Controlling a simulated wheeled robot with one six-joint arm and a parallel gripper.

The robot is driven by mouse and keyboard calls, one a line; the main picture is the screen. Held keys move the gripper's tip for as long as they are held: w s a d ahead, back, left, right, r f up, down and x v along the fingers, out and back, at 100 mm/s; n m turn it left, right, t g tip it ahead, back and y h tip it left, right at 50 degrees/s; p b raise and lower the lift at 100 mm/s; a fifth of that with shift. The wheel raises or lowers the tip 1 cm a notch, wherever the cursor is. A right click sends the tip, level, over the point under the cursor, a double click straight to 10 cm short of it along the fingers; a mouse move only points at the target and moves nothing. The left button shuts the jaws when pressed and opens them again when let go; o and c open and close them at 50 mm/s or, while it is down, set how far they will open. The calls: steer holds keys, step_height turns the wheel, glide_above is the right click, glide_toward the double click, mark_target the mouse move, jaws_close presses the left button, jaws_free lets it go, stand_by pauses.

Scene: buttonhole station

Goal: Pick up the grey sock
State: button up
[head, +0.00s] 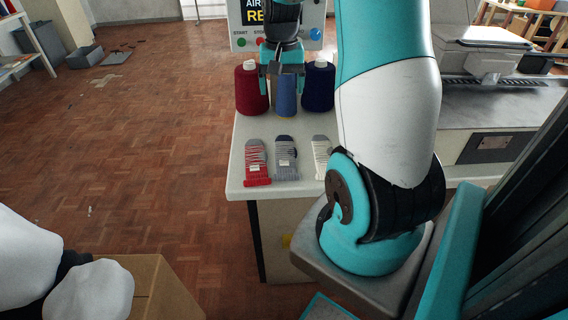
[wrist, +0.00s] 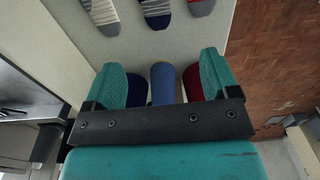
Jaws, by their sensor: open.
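The grey sock (head: 287,160), with a dark navy toe, lies flat on the pale table (head: 239,171) in the head view, between two other socks. In the wrist view its navy-toed end (wrist: 156,14) shows at the top edge, and the rest is cut off. My gripper (head: 284,86) is open and empty, above and in front of the yarn cones. It is farther back than the socks and apart from them. In the wrist view the two teal fingers of my gripper (wrist: 160,68) stand wide apart, with cones visible between them.
A red-striped sock (head: 257,163) lies left of the grey one and a cream sock (head: 321,152) right of it. Dark red (head: 250,92), blue (head: 285,100) and navy (head: 319,88) cones stand behind. A panel with buttons (head: 310,42) stands farther back.

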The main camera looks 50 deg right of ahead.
glide_above(285, 146)
step_height(285, 146, down, 12)
steer(key=shift+w+r, duration=0.1)
steer(key=shift+r, duration=0.15)
steer(key=shift+f, duration=3.05)
steer(key=shift+c, duration=0.5)
steer(key=c, duration=0.5)
steer(key=shift+o, duration=0.2)
steer(key=shift+r, duration=0.1)
